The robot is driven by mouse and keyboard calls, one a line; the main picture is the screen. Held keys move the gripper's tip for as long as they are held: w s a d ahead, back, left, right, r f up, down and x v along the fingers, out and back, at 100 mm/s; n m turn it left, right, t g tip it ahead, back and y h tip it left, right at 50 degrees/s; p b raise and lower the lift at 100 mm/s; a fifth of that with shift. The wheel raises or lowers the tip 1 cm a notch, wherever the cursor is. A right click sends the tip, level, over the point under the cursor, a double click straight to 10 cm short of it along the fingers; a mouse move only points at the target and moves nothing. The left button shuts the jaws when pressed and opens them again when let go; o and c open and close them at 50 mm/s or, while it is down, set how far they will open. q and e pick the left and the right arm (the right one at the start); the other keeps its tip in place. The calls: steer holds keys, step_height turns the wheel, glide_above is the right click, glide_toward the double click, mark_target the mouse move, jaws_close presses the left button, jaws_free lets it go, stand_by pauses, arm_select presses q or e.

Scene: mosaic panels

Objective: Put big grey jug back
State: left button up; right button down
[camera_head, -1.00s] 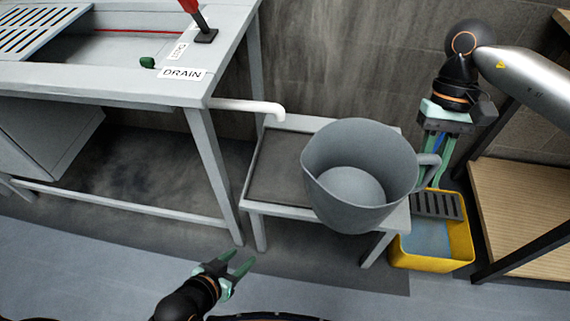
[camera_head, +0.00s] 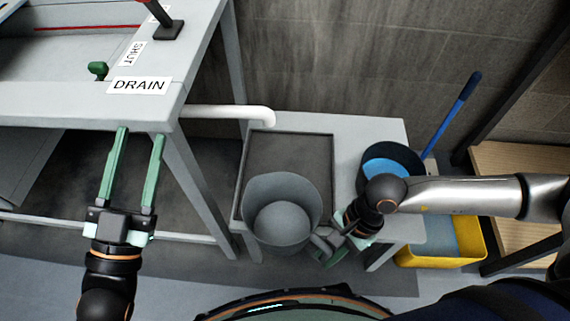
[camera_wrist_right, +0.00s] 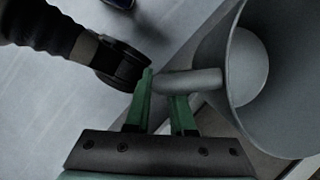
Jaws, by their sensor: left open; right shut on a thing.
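The big grey jug (camera_head: 282,222) is upright over the front of the dark recessed tray (camera_head: 262,158) on the low grey stand. I cannot tell whether its base rests there. My right gripper (camera_head: 335,238) is at the jug's right side, shut on its handle. In the right wrist view the handle (camera_wrist_right: 192,82) lies between the green fingers (camera_wrist_right: 163,97), and the jug's wall (camera_wrist_right: 285,125) fills the right. My left gripper (camera_head: 135,155) is open and empty, in front of the bench at the left.
A white drain pipe (camera_head: 230,112) reaches from the bench (camera_head: 100,115) over the tray's back left corner. A dark round container (camera_head: 372,157) with blue inside is on the stand's right part, by my right arm. A yellow bucket (camera_head: 472,248) and a wooden shelf (camera_head: 500,158) are further right.

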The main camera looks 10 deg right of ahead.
steer(key=shift+s+a+f+m, duration=0.15)
steer(key=shift+s+a+m, duration=0.15)
steer(key=shift+a+m, duration=0.1)
steer(key=shift+w+d+t, duration=0.15)
steer(key=shift+w+t, duration=0.15)
steer(key=shift+w, duration=0.1)
steer(key=w+d+f+b, duration=0.1)
steer(key=w, duration=0.4)
steer(key=w+d+f+b, duration=0.1)
steer(key=w+d+b, duration=0.1)
steer(key=w, duration=0.4)
steer(key=w+d+f+b, duration=0.1)
steer(key=w, duration=0.4)
steer(key=shift+w+d+f+b, duration=0.2)
steer(key=shift+d+f+b, duration=0.1)
steer(key=shift+d, duration=0.05)
arm_select(q)
steer(key=s+d+r+m+h, duration=0.1)
steer(key=s+r+m+h, duration=0.3)
steer(key=r+h, duration=0.1)
steer(key=shift+s+m+t+h, duration=0.3)
steer(key=shift+s+m+h, duration=0.1)
steer(key=shift+h, duration=0.5)
steer(key=shift+d, duration=0.1)
arm_select(e)
steer(key=c, duration=0.8)
jaws_free()
steer(key=shift+o, duration=0.2)
